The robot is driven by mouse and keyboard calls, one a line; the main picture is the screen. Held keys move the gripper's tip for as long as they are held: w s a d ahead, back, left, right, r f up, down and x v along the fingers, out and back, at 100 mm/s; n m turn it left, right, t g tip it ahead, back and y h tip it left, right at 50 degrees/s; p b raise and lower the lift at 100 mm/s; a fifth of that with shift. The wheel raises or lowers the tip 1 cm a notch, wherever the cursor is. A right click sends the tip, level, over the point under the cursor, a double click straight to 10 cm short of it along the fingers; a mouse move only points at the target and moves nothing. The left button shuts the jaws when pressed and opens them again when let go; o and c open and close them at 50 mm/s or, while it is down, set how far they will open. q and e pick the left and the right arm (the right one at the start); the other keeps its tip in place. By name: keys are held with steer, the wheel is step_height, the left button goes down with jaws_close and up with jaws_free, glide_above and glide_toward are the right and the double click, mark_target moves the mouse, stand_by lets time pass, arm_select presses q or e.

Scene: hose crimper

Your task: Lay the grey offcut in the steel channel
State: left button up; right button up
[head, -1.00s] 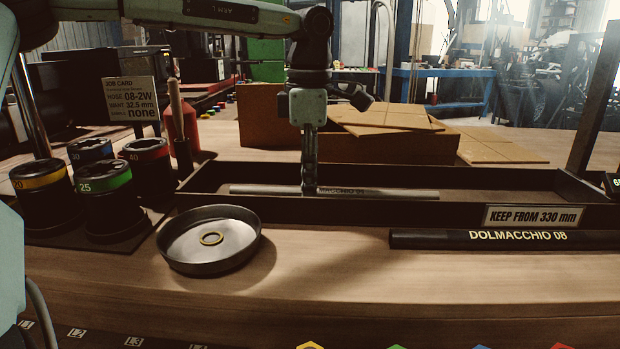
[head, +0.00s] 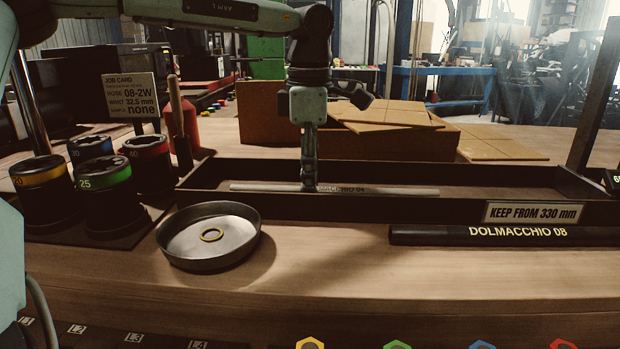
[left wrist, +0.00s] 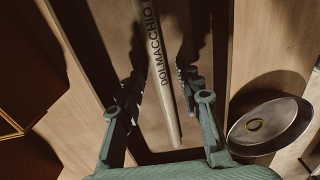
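The grey offcut (head: 400,191), a straight hose piece with dark lettering, lies lengthwise inside the long dark channel (head: 350,208), close behind its front wall. In the left wrist view the offcut (left wrist: 158,65) runs between the channel's side walls. My left gripper (head: 309,187) points straight down over the offcut, left of its middle. In the left wrist view its two fingers (left wrist: 160,90) stand apart, one on each side of the offcut, with gaps visible. My right gripper is in neither view.
A black hose (head: 430,236) lies in front of the channel, below a "KEEP FROM 330 mm" sign (head: 533,214). A round pan (head: 190,246) holding a ring stands front left. Several colour-banded dies (head: 105,200) stand at the left. A brown box (head: 270,120) stands behind.

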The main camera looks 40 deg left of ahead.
arm_select(q)
step_height(320, 180, up, 12)
steer(key=shift+r, duration=0.15)
stand_by(0.3)
